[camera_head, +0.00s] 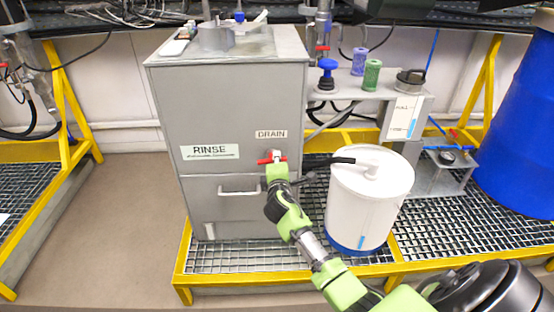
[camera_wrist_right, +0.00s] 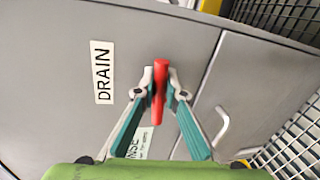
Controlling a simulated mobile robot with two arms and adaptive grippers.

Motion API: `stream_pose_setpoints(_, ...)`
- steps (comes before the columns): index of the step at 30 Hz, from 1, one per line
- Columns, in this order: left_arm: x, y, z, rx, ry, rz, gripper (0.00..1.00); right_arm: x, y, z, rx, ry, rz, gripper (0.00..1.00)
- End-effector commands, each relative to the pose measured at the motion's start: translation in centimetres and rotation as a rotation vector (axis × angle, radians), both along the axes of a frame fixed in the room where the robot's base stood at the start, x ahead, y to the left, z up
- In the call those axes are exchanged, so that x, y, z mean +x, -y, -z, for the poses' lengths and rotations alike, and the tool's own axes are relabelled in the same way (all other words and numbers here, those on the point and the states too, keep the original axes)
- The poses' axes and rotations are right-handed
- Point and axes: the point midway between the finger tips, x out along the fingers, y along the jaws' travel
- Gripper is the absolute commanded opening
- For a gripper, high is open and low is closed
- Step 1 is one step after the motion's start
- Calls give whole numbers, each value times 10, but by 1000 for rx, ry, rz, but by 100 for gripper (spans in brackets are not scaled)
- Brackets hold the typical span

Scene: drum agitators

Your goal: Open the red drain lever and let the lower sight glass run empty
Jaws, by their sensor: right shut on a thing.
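The red drain lever (camera_head: 264,161) lies about level on the front of the grey rinse cabinet (camera_head: 220,105), just below the DRAIN label (camera_head: 271,134). My right gripper (camera_head: 275,163) is at the lever. In the right wrist view, the red lever (camera_wrist_right: 160,78) sits between the two fingertips (camera_wrist_right: 160,96), which are closed on it. A small pale upright strip (camera_head: 210,231) is low on the cabinet's left front; I cannot tell if it is a sight glass or its level. My left gripper is not in view.
A white drum (camera_head: 368,195) with a black-tipped spout stands right of the cabinet on the grating. A cabinet handle (camera_head: 240,191) is below the lever. A shelf (camera_head: 385,93) with spools and a large blue barrel (camera_head: 520,130) are on the right. The floor at left is clear.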

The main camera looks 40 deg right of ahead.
Motion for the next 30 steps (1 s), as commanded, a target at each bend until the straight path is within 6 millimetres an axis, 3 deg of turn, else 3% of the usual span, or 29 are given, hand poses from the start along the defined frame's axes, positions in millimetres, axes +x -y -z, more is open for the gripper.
stream_pose_setpoints(9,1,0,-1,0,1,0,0,-1,0,4,99,57,1,0)
stream_pose_setpoints(25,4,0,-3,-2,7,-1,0,0,0,4,118,69,0,0)
stream_pose_setpoints(27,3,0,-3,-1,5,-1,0,0,0,4,118,69,0,26)
stream_pose_setpoints(30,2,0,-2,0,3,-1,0,0,0,4,117,68,0,27)
